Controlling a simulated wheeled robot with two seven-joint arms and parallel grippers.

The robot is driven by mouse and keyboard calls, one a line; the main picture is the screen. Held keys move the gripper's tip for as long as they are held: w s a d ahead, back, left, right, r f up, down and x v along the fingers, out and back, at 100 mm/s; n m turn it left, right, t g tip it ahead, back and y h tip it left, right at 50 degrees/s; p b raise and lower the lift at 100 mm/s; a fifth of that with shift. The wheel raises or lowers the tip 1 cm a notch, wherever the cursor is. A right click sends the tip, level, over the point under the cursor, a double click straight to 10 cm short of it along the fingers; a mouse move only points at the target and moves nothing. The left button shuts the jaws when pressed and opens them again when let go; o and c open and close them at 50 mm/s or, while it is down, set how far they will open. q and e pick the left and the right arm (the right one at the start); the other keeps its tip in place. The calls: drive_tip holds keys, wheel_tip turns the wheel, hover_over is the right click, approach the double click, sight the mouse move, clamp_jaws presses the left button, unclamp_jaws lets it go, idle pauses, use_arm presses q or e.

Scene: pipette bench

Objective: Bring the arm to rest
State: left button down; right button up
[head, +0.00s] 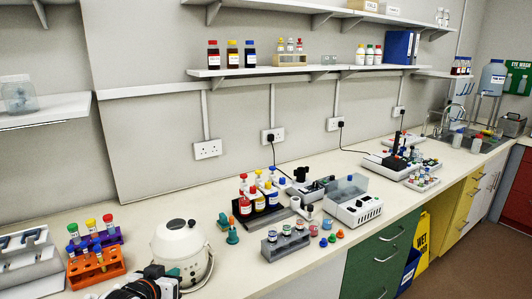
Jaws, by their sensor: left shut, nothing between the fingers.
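My left gripper (158,276) shows at the bottom edge, left of centre, in the head view. It is dark with pale parts and only partly in the frame. Its fingers are shut with nothing between them. It is in front of the white round centrifuge (180,243) and right of the orange tube rack (82,270). I cannot tell whether it touches the centrifuge. My right gripper is not in view.
The bench (320,215) also carries a purple tube rack (110,240), a dark bottle rack (250,215), a grey vial rack (270,248) and a white machine with a clear lid (352,205). Shelves hang above.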

use_arm(q)
drive_tip(key=s+d+f+g+y, duration=0.1)
drive_tip(key=s+f+g, duration=0.3)
drive_tip(key=s, duration=0.7)
drive_tip(key=s+d+f+m+g, duration=0.15)
drive_tip(key=s+f, duration=0.35)
drive_tip(key=s, duration=0.6)
drive_tip(key=s+d+f+n+g+y, duration=0.15)
drive_tip(key=s+f+g, duration=0.3)
drive_tip(key=s, duration=0.75)
wheel_tip(320, 180, down, 27)
drive_tip(key=m+b, duration=0.1)
drive_tip(key=b, duration=0.1)
drive_tip(key=s+a+f+g+b, duration=0.1)
drive_tip(key=s+a+f, duration=0.1)
drive_tip(key=s+f, duration=1.5)
drive_tip(key=shift+a+f+h, duration=0.3)
drive_tip(key=shift+f+h, duration=0.05)
drive_tip(key=shift+f, duration=0.45)
